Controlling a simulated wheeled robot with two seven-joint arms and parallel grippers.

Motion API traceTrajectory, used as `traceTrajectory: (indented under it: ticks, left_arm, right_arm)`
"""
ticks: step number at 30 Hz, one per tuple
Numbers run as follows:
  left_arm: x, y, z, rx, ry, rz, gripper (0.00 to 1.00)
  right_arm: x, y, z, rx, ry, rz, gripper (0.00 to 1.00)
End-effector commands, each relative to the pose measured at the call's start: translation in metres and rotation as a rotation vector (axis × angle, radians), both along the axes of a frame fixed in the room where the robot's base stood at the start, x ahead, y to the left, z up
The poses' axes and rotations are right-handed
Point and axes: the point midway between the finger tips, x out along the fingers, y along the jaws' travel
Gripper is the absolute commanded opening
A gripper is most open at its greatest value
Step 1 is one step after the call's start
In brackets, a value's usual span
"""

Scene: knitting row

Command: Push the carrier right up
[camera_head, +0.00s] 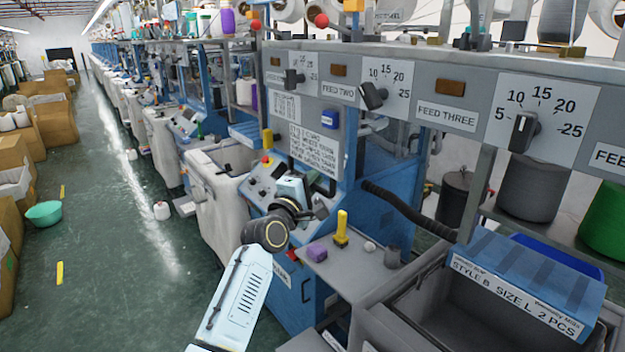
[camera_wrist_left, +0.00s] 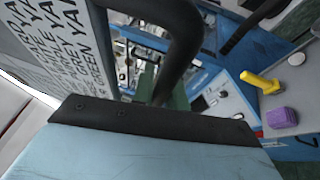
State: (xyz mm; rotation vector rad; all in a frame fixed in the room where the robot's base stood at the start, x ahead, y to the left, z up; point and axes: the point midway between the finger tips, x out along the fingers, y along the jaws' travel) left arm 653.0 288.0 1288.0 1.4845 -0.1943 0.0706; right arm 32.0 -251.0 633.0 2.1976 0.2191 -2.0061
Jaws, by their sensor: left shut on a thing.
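My left gripper (camera_head: 308,212) is in front of the blue machine's sloped control panel (camera_head: 262,187), below the printed card (camera_head: 318,150). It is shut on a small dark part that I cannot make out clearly. In the left wrist view, dark curved shapes (camera_wrist_left: 180,50) rise beyond the pale blue body of the gripper, with the card (camera_wrist_left: 55,40) at the left. I cannot tell which part is the carrier. My right gripper is not in view.
Above are feed dials with black knobs (camera_head: 523,132). A grey bin with a blue label flap (camera_head: 530,275) stands right. The aisle floor (camera_head: 110,200) is largely clear.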

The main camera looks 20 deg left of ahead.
Motion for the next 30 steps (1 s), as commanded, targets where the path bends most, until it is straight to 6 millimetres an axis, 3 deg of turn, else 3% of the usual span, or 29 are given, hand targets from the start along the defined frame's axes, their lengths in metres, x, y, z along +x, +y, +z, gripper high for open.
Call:
traceTrajectory:
  ticks: [3, 4, 9, 20, 26, 30]
  left_arm:
    - [0.0, 0.001, 0.01, -0.003, -0.02, 0.002, 0.0]
    - [0.0, 0.001, 0.01, -0.003, -0.021, 0.002, 0.17]
    - [0.0, 0.001, 0.009, -0.003, -0.018, 0.002, 0.36]
    - [-0.005, 0.001, 0.004, -0.002, -0.01, 0.001, 0.36]
    - [-0.031, 0.003, -0.003, -0.002, -0.01, 0.003, 0.36]
    - [-0.06, 0.005, -0.008, -0.002, -0.01, 0.003, 0.36]
  right_arm:
    - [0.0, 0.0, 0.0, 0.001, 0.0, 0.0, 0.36]
    - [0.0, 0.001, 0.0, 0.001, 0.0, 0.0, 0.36]
    - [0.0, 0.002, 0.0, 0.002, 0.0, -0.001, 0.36]
    - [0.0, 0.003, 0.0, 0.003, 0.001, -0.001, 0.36]
    - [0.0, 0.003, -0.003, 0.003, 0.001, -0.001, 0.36]
    - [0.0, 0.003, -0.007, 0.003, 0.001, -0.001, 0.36]
